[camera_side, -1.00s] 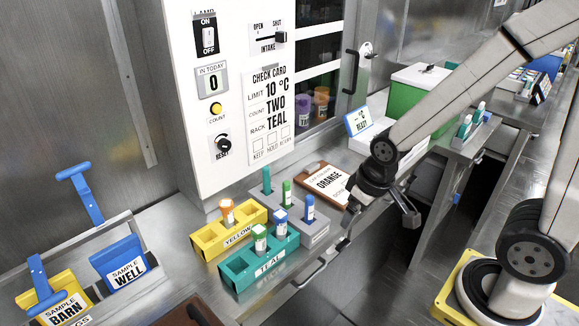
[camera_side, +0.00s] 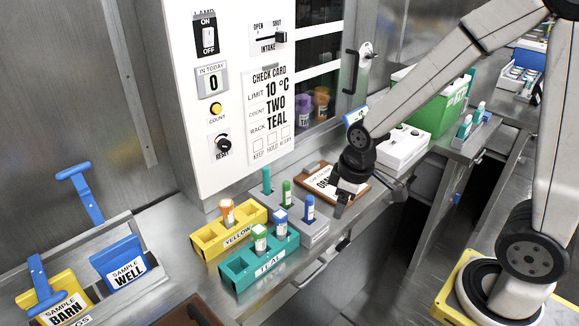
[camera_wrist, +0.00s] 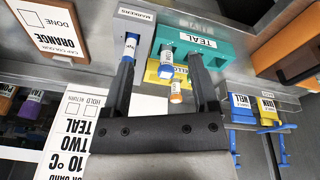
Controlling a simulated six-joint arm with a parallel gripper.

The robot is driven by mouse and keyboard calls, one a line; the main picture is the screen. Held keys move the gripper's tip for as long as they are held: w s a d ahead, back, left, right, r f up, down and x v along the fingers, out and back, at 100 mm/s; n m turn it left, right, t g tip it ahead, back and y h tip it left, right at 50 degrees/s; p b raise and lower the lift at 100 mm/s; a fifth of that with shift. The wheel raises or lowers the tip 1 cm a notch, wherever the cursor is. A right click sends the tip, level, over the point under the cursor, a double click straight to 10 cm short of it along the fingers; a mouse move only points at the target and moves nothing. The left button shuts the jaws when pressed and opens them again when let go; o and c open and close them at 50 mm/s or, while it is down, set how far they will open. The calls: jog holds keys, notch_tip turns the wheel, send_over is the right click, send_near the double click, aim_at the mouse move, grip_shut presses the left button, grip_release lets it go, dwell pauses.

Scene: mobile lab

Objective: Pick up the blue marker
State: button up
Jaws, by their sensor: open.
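The blue marker (camera_side: 309,208) stands upright in the right end of the grey rack (camera_side: 316,232), beside a green marker (camera_side: 286,192) and a teal one (camera_side: 267,181). In the wrist view, the blue marker (camera_wrist: 130,46) shows at the grey rack (camera_wrist: 133,27), close to the left fingertip in the picture. My gripper (camera_side: 352,197) is open and empty, to the right of the blue marker in the side view. In the wrist view, its two fingers (camera_wrist: 161,62) are spread, with the marker not between them.
The teal rack (camera_side: 236,273) holds blue-capped and green-capped vials close in front. The yellow rack (camera_side: 208,246) holds an orange-capped vial (camera_side: 227,212). A clipboard (camera_side: 318,179) lies behind my gripper, with a white box (camera_side: 402,150) further right.

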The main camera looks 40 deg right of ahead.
aim_at(310, 206)
jog(key=shift+w+d+f+n+g, duration=0.35)
jog(key=shift+w+d+f+n, duration=0.4)
jog(key=shift+w+n, duration=1.6)
jog(key=shift+w+d+f+n+g, duration=0.3)
jog(key=shift+w+d+f+n, duration=0.45)
jog(key=shift+w+n, duration=1.6)
jog(key=shift+w+d+f+n+g, duration=0.45)
jog(key=shift+w+f+n, duration=0.45)
jog(key=shift+w+n, duration=1.45)
jog(key=shift+s+n, duration=0.65)
jog(key=shift+s, duration=0.05)
jog(key=shift+f, duration=1.25)
jog(key=shift+d+f, duration=0.1)
jog(key=shift+f, duration=2.5)
grip_shut()
